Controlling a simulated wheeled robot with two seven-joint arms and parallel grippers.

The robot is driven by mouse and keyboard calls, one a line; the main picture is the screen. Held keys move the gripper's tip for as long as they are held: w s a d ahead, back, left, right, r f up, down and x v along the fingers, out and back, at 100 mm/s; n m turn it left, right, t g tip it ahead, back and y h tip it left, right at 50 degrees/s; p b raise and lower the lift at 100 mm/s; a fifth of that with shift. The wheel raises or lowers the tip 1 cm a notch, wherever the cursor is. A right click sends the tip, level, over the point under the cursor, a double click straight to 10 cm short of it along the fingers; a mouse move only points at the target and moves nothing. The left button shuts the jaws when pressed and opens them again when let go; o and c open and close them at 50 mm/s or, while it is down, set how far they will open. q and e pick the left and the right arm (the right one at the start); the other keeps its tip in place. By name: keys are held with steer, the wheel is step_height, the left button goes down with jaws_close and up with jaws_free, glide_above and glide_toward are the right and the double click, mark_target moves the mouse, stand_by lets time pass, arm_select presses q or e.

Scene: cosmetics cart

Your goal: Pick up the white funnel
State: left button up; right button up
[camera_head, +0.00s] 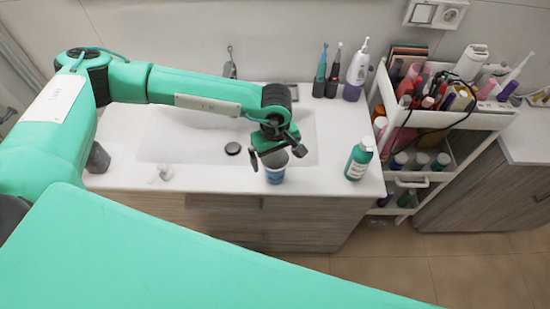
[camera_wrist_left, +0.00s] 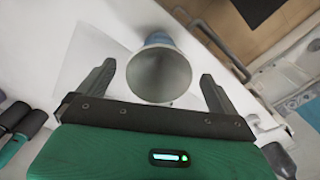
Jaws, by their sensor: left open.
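A grey-white funnel-shaped piece (camera_head: 276,160) with a wide round mouth sits at a blue cup (camera_head: 275,176) near the front edge of the white sink counter (camera_head: 335,172). In the left wrist view the funnel's open mouth (camera_wrist_left: 160,76) faces the camera, with a blue rim (camera_wrist_left: 158,40) behind it. My left gripper (camera_head: 279,151) is right over it. In the wrist view the two fingers of the left gripper (camera_wrist_left: 158,70) are apart, one on each side of the funnel, with a gap to both. How the funnel rests in the cup is hidden. My right gripper is not in view.
A green bottle (camera_head: 359,160) stands to the right on the counter. Toothbrushes (camera_head: 333,74) and a white-purple device (camera_head: 356,72) stand behind. A crowded white cart (camera_head: 490,120) is at the right. A small white object (camera_head: 163,172) lies at the left. The sink basin (camera_head: 190,140) is clear.

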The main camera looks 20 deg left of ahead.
mark_target(275, 167)
arm_select(q)
steer(key=shift+w+a+f+p, duration=0.1)
steer(key=shift+f+p, duration=0.55)
steer(key=shift+f, duration=0.95)
steer(key=c, duration=1.1)
steer(key=shift+o, duration=0.2)
